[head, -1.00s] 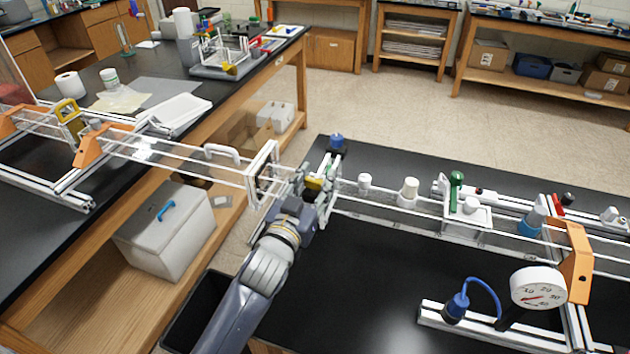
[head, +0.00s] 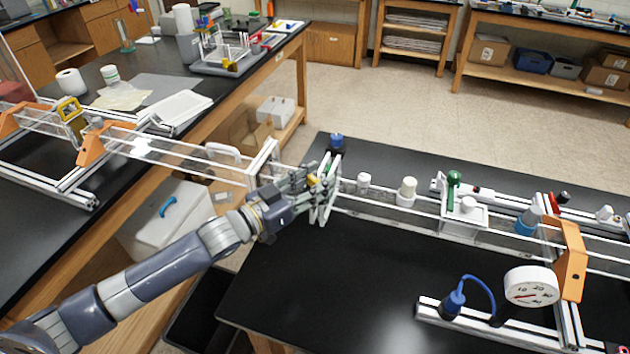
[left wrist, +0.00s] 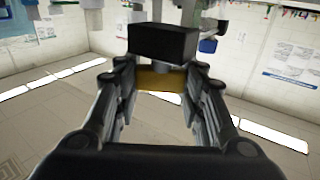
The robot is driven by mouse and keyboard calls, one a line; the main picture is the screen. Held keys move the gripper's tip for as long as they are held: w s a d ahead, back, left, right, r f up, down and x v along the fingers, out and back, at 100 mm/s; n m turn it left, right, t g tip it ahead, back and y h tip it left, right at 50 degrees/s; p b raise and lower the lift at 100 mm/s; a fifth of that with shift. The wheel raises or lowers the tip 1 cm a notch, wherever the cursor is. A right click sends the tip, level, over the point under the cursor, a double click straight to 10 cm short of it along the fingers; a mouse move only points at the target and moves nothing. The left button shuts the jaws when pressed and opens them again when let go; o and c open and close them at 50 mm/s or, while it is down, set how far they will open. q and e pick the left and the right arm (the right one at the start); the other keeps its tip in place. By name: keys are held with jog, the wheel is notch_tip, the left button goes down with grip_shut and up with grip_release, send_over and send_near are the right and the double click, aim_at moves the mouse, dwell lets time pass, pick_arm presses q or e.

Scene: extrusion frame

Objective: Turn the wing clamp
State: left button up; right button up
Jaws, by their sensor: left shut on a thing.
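The yellow wing clamp (head: 313,180) sits at the left end of the clear-railed extrusion frame, by its white end plate (head: 327,200). My left gripper (head: 308,182) reaches it from the left and is shut on it, with the fingers hiding much of it. In the left wrist view the clamp is a yellow bar (left wrist: 162,80) between the two fingers, below a dark block (left wrist: 163,42). The clamp's exact angle is hard to tell. My right gripper is not in view.
On the frame, to the right, are white fittings (head: 406,190), a green-knobbed valve (head: 453,185), an orange bracket (head: 570,262) and a round gauge (head: 531,286). A blue-capped part (head: 336,142) stands just behind the clamp. The black bench front (head: 330,290) is clear.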

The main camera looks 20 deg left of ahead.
pick_arm(q)
jog(key=shift+w+a+r+m+g+h+b, duration=0.1)
jog(key=shift+m+g+h+b, duration=0.4)
jog(key=shift+m+g+h, duration=2.1)
jog(key=shift+g+h, duration=0.2)
jog(key=shift+g, duration=0.1)
jog(key=shift+m+g, duration=0.3)
jog(key=shift+g, duration=0.1)
jog(key=o, duration=1.1)
jog(key=v, duration=1.1)
jog(key=shift+s+a+f, duration=0.2)
jog(key=shift+a+f, duration=0.1)
jog(key=shift+a, duration=0.05)
